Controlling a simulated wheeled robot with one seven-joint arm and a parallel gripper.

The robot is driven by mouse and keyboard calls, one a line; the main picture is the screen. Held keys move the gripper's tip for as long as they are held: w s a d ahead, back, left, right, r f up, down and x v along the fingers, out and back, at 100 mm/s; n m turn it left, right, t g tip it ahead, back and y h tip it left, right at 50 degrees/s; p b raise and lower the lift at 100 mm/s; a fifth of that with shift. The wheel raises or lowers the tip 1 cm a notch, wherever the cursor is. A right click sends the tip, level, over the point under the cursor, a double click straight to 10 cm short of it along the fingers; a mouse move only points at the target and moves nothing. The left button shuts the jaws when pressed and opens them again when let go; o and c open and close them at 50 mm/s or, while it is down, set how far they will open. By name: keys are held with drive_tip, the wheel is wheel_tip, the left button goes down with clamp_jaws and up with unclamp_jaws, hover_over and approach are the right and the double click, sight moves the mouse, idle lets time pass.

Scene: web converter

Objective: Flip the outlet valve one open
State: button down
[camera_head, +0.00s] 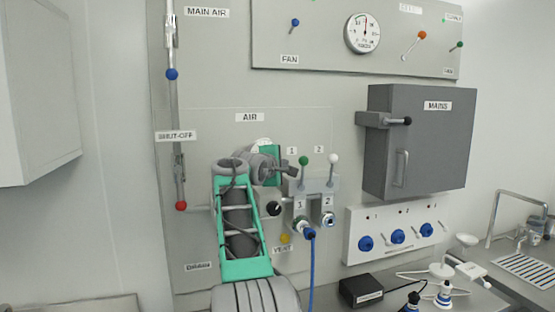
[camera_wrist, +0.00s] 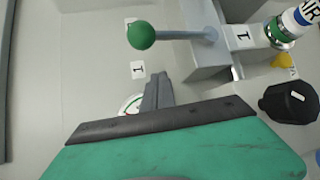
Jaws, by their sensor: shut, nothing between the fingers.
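Outlet valve one is a lever with a green ball knob (camera_head: 303,161) above the block marked 1 on the AIR panel. Its lever stands upright in the head view. In the wrist view the green knob (camera_wrist: 141,35) is near the top, its rod running right to the metal block (camera_wrist: 208,50). My gripper (camera_head: 294,172) is just left of the lever, slightly below the knob. In the wrist view my shut, empty fingers (camera_wrist: 157,80) point toward the panel, with a visible gap to the knob. My arm hides part of the panel.
A white-knobbed lever (camera_head: 333,158) stands upright over outlet 2 to the right. A black knob (camera_head: 274,208) sits below my gripper. A blue hose (camera_head: 312,265) hangs from outlet 1. A grey MAINS box (camera_head: 420,145) juts out at right.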

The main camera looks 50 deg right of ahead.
sight(303, 173)
drive_tip(key=shift+s+r, duration=0.25)
drive_tip(key=shift+s, duration=0.7)
drive_tip(key=shift+s+r, duration=0.2)
drive_tip(key=shift+s, duration=0.7)
drive_tip(key=shift+s+a+r, duration=0.1)
drive_tip(key=shift+a, duration=0.05)
drive_tip(key=shift+b, duration=0.35)
drive_tip(key=shift+s+a+h+b, duration=0.15)
drive_tip(key=shift+h+b, duration=0.15)
drive_tip(key=shift+b, duration=0.35)
